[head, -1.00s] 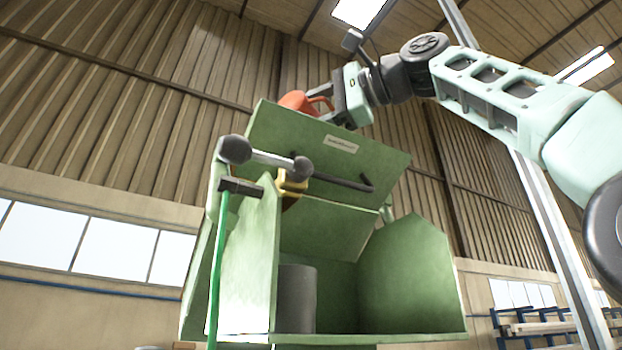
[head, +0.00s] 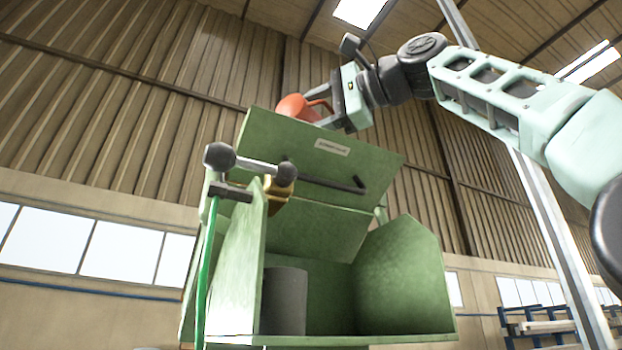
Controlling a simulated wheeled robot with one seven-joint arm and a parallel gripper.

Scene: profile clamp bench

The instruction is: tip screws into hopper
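A red-orange cup-like container (head: 292,106) with a handle shows above the top edge of the green hopper (head: 402,275), at its back left. Its lower part is hidden behind the raised green panel. My gripper (head: 322,108) is at the handle side of the red container, with its fingers around the handle; the fingertips are partly hidden by the panel. The container looks tilted to the left. No screws are visible, and the inside of the container cannot be seen.
A clamp with dark round knobs (head: 220,156) and a green rod stands at the hopper's left side. A dark bent handle (head: 330,183) crosses the front panel. A grey cylinder (head: 285,300) stands inside the open front. A blue rack (head: 540,325) is far right.

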